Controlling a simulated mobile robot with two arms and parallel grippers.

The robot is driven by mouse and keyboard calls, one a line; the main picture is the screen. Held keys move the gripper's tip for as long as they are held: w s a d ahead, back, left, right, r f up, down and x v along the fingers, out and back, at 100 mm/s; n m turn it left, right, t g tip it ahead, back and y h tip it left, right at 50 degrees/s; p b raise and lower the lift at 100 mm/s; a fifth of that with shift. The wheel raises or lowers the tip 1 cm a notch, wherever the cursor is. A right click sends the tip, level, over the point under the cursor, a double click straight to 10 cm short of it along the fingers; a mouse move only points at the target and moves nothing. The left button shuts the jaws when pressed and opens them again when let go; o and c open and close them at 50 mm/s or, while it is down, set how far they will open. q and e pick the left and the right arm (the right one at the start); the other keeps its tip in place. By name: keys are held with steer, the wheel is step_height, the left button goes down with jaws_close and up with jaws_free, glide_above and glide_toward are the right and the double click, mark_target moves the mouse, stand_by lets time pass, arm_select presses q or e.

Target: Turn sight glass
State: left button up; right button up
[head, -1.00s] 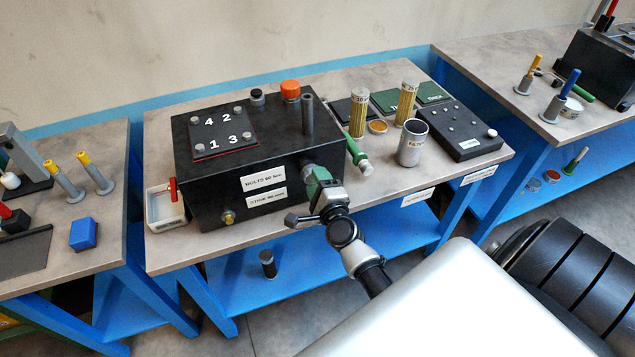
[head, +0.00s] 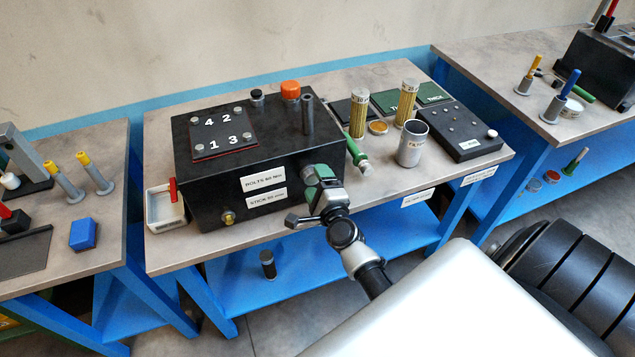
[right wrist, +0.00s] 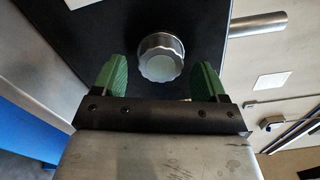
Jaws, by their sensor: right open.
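The sight glass (right wrist: 161,57) is a round silver cap with a scalloped rim and a pale centre on the dark face of the black box (head: 205,185). My right gripper (right wrist: 162,75) is open, with one green finger on each side of the cap in the right wrist view. Gaps show between both fingers and the rim, so I see no grip. In the head view my right gripper (head: 316,187) is at the right end of the box's front and hides the cap. My left gripper is not in view.
The box has a numbered plate (head: 222,136), an orange cap (head: 290,90) and a dark upright tube (head: 308,115) on top. A white tray (head: 163,208) is at left.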

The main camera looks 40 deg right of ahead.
steer(key=b+v, duration=0.2)
steer(key=v, duration=0.8)
steer(key=shift+s, duration=0.3)
steer(key=shift+a, duration=0.15)
steer(key=s+a+f+n+g+y, duration=0.2)
steer(key=s+a+f+n, duration=0.15)
steer(key=f, duration=0.55)
steer(key=s+a+f+n+g+y, duration=0.1)
steer(key=s+a+f+n+g, duration=0.15)
steer(key=f+n, duration=0.45)
steer(key=s+a+f+n+g+y, duration=0.2)
steer(key=f+n+g, duration=0.1)
steer(key=f, duration=0.8)
steer(key=s+f+n+g, duration=0.4)
steer(key=s+f+n, duration=0.2)
steer(key=s, duration=0.6)
steer(key=s+d+f+n+g+h, duration=0.1)
steer(key=s+f+n+g, duration=0.4)
steer(key=s+f, duration=0.6)
steer(key=shift+s+d+n, duration=0.15)
steer(key=shift+s+n, duration=0.9)
steer(key=shift+s, duration=0.1)
steer(key=shift+f, duration=0.1)
